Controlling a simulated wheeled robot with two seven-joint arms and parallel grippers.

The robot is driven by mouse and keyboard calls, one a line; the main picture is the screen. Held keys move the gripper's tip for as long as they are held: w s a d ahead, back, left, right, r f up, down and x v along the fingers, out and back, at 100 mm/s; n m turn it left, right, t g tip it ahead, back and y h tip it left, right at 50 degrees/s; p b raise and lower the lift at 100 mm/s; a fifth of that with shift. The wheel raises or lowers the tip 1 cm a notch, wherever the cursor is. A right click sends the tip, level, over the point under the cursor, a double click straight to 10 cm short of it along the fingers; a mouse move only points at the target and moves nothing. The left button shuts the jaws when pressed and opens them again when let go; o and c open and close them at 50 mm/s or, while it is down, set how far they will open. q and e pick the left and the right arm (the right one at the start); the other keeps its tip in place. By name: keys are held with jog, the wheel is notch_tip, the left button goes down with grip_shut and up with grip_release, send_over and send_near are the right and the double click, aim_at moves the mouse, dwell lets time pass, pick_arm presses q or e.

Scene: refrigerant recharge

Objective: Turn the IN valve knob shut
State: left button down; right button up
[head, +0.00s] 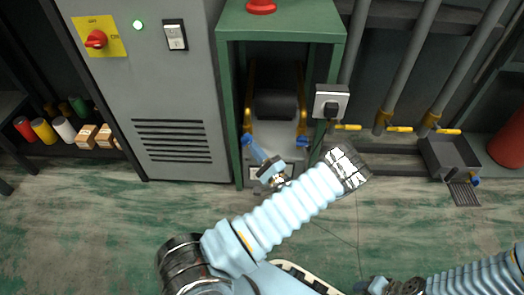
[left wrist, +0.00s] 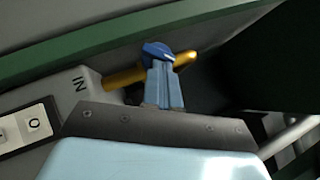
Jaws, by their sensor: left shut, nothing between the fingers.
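The IN valve knob (left wrist: 157,50) is blue and sits on a yellow pipe beside a grey box marked IN in the left wrist view. In the head view the blue knob (head: 247,139) is at the left inside the green frame. My left gripper (head: 256,150) is shut and empty, its light-blue fingers pointing at the knob. In the left wrist view the fingertips (left wrist: 161,64) overlap the knob's lower part; I cannot tell whether they touch it.
A second blue knob (head: 303,142) is at the frame's right side. The green frame (head: 228,110) stands close around the valves. A grey cabinet (head: 170,90) is to the left, and yellow-handled pipes (head: 399,129) are to the right. The floor in front is clear.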

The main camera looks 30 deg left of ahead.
pick_arm(q)
jog(key=shift+w+r+p, duration=0.1)
jog(key=shift+r+p, duration=0.25)
jog(key=shift+r, duration=0.25)
jog(key=n+g+h+p, duration=0.1)
jog(key=n, duration=0.1)
jog(key=r+n+h+p, duration=0.1)
jog(key=n, duration=0.1)
jog(key=shift+d+r+g+h+p, duration=0.1)
jog(key=shift+r+g+h+p, duration=0.1)
jog(key=shift+g+h+p, duration=0.15)
jog(key=shift+r, duration=0.1)
dwell(0.3)
